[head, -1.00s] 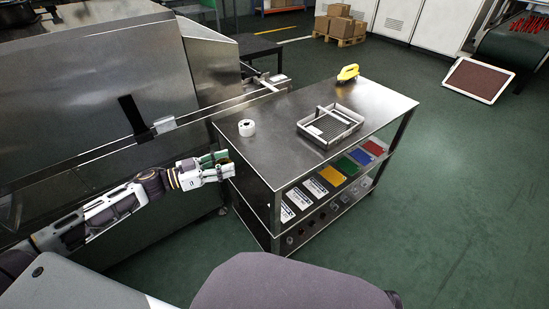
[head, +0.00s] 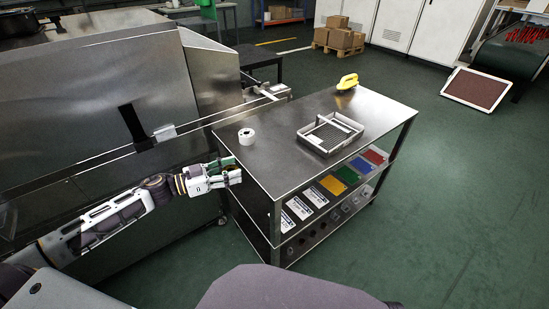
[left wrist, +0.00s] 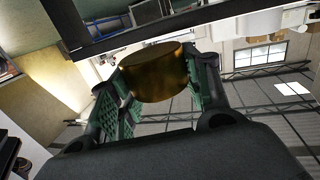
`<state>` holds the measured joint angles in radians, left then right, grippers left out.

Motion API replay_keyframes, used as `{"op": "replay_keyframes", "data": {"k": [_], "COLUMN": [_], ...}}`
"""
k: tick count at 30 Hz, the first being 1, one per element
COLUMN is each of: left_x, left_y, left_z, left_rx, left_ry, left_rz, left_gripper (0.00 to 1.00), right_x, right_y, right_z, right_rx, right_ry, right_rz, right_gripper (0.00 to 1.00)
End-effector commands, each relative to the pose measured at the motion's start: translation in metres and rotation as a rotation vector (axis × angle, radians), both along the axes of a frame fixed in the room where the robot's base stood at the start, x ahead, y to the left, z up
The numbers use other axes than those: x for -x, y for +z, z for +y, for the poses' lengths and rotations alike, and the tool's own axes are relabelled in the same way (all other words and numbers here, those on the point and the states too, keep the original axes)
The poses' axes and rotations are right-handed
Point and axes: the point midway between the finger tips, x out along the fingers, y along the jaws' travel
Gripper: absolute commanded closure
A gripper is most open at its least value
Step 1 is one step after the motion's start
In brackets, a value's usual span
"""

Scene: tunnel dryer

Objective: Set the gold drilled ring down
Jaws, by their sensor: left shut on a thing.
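The gold ring (left wrist: 155,72) is held between the green-padded fingers of my left gripper (left wrist: 150,92) in the left wrist view. Its drilled holes do not show. In the head view my left gripper (head: 225,173) is shut beside the left edge of the steel cart (head: 280,140), at about the height of its top, and the ring is barely visible there. The ring appears apart from the cart. My right gripper is out of view.
On the cart top stand a white roll (head: 246,136), a grey wire-bottomed tray (head: 331,149) and a yellow-handled tool (head: 347,81). Coloured cards (head: 333,185) lie on the shelf below. The near-left part of the top is bare. The steel dryer (head: 90,110) stands left of the cart.

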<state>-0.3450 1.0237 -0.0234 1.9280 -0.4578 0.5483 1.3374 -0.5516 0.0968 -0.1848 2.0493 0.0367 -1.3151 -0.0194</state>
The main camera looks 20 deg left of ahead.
Motion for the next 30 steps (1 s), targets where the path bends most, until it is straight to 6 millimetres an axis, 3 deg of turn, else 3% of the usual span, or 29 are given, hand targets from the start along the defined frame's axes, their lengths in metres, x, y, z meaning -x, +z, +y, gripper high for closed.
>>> {"op": "replay_keyframes", "data": {"k": [30], "left_x": [-0.044], "left_y": [0.003], "left_z": [-0.050], "left_rx": [0.001], "left_ry": [0.001], "left_rz": [-0.005], "left_gripper": [0.98], "right_x": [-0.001], "right_y": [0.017], "right_z": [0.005], "right_rx": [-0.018], "right_ry": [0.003], "right_rz": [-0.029], "right_gripper": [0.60]}}
